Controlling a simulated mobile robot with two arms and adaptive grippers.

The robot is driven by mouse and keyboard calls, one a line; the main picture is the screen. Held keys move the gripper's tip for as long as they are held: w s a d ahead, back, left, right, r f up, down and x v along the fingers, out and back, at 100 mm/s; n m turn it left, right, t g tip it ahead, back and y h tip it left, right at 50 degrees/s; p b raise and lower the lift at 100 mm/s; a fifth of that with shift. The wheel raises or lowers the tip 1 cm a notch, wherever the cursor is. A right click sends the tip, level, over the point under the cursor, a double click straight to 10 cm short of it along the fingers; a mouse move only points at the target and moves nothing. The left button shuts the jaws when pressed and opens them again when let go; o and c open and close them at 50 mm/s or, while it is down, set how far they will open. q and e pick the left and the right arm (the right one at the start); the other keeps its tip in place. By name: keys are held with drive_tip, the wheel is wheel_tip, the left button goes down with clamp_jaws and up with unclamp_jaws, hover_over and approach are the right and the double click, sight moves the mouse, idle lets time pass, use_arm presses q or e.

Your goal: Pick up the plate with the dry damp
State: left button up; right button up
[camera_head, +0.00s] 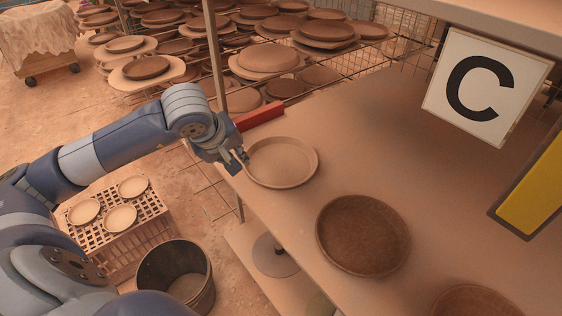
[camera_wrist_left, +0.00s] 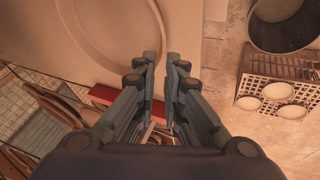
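A pale, dusty plate (camera_head: 282,163) lies at the table's left edge in the head view. It fills the upper left of the wrist view (camera_wrist_left: 118,35). A dark brown, damp-looking plate (camera_head: 362,236) lies nearer, and another brown plate (camera_head: 475,303) is cut off at the bottom. My left gripper (camera_head: 241,158) is at the pale plate's left rim. In the wrist view its fingers (camera_wrist_left: 163,62) stand slightly apart, with a narrow gap and nothing clearly held. Whether the fingertips touch the rim cannot be told. My right gripper is not in view.
The table (camera_head: 350,130) is clear behind the plates. A red bar (camera_head: 258,116) lies near its far left corner. A sign with a C (camera_head: 487,88) stands at right. Racks of stacked plates (camera_head: 270,60) are behind. A crate with small plates (camera_head: 112,222) and a bucket (camera_head: 177,275) stand below.

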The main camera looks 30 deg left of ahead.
sight(247, 168)
use_arm(q)
drive_tip(key=shift+w+f, duration=0.25)
drive_tip(key=shift+f, duration=0.2)
drive_tip(key=shift+w+f, duration=0.15)
drive_tip(key=shift+f, duration=0.1)
drive_tip(key=x, duration=0.2)
drive_tip(key=p+x, duration=0.1)
drive_tip(key=x, duration=0.1)
drive_tip(key=shift+d+f, duration=0.3)
drive_tip(key=shift+f, duration=0.25)
drive_tip(key=shift+a, duration=0.1)
clamp_jaws()
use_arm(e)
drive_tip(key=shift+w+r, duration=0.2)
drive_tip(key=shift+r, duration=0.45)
use_arm(q)
drive_tip(key=shift+r, duration=0.15)
